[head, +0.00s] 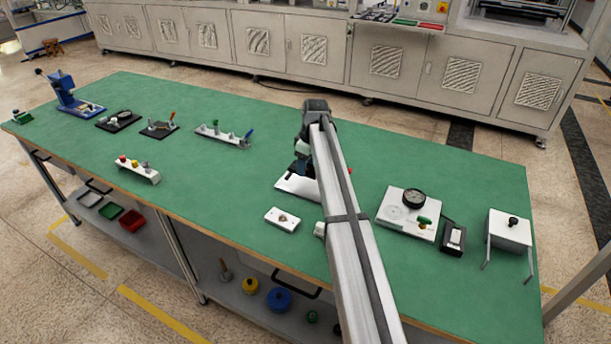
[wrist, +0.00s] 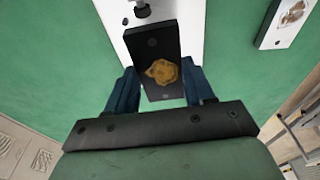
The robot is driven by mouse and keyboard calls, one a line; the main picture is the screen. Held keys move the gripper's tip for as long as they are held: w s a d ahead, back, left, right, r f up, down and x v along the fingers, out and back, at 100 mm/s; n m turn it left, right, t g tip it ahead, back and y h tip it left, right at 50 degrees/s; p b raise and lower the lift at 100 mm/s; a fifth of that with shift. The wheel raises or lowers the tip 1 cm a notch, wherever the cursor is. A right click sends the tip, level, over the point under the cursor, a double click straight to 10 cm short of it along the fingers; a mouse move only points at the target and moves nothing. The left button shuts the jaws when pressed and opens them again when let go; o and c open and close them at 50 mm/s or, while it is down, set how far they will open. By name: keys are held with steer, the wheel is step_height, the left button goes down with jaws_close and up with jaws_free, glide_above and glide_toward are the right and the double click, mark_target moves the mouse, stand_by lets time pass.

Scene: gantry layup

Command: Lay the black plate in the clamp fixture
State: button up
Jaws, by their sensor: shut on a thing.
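My gripper (wrist: 160,88) has blue fingers on either side of the black plate (wrist: 152,48) and is shut on it. The plate is dark and rectangular, with a gold-brown patch near its middle and a small round mark towards its far end. It lies over the white base of the clamp fixture (wrist: 188,18), its far end close to a dark clamp spindle (wrist: 142,9). I cannot tell whether plate and base touch. In the head view my gripper (head: 299,170) is low over the white fixture base (head: 290,185); my arm hides much of the fixture, and the plate is hard to make out.
A small white block (head: 282,220) stands in front of the fixture. To the right are a white unit with a dial (head: 408,210), a black box (head: 452,238) and a white stand (head: 510,230). Several devices stand to the left. Green table top (head: 230,180) is clear between.

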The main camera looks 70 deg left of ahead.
mark_target(305, 182)
steer(key=shift+f, duration=2.2)
steer(key=shift+f, duration=0.15)
steer(key=o, duration=1.2)
steer(key=r, duration=0.8)
steer(key=w+d+r, duration=0.1)
steer(key=r, duration=0.3)
steer(key=shift+w+d+r, duration=0.1)
